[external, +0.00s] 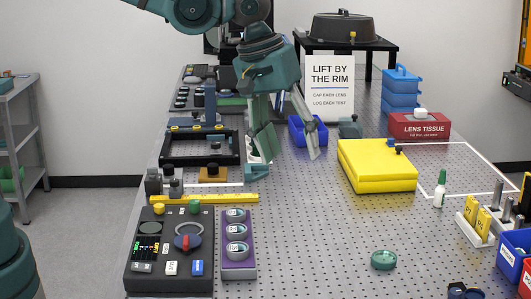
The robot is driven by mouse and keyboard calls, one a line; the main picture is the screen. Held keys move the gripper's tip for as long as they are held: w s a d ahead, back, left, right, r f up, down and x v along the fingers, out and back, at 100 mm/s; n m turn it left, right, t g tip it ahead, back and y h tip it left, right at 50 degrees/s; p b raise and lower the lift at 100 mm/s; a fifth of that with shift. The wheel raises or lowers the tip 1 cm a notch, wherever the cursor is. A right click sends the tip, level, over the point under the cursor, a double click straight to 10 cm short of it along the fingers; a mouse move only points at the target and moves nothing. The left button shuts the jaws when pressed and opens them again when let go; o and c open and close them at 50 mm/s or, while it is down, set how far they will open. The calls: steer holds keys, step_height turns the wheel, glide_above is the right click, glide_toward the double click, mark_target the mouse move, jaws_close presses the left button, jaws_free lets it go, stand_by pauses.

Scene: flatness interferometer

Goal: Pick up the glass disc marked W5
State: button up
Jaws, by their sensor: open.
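My gripper (286,162) hangs open and empty over the left-middle of the perforated table, its fingers pointing down. A purple rack (238,272) at front left holds a column of round discs with small white labels: a far one (236,214), a middle one (236,230) and a near one (237,248). A separate green glass-like disc (384,260) lies on the table at front right. The markings are too small to read, so I cannot tell which disc is W5. My gripper is behind the rack and apart from all of the discs.
A black control box (168,279) stands left of the rack, with a yellow ruler (215,198) behind. A yellow case (376,166) lies right of my gripper. A green-capped bottle (439,192) and a white holder (474,232) are further right. The front-middle table is clear.

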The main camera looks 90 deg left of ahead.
steer(key=w+f+n+g+p, duration=0.2)
steer(key=w+f+n, duration=0.45)
steer(key=w, duration=0.75)
steer(key=n+g+p, duration=0.1)
steer(key=n+p, duration=0.1)
steer(key=n, duration=0.1)
glide_above(384, 256)
step_height(384, 256, down, 14)
steer(key=shift+w+r, duration=0.1)
steer(key=shift+r, duration=0.05)
steer(key=shift+m, duration=0.25)
steer(key=shift+f, duration=1.3)
steer(key=shift+f, duration=0.1)
steer(key=shift+f, duration=2.5)
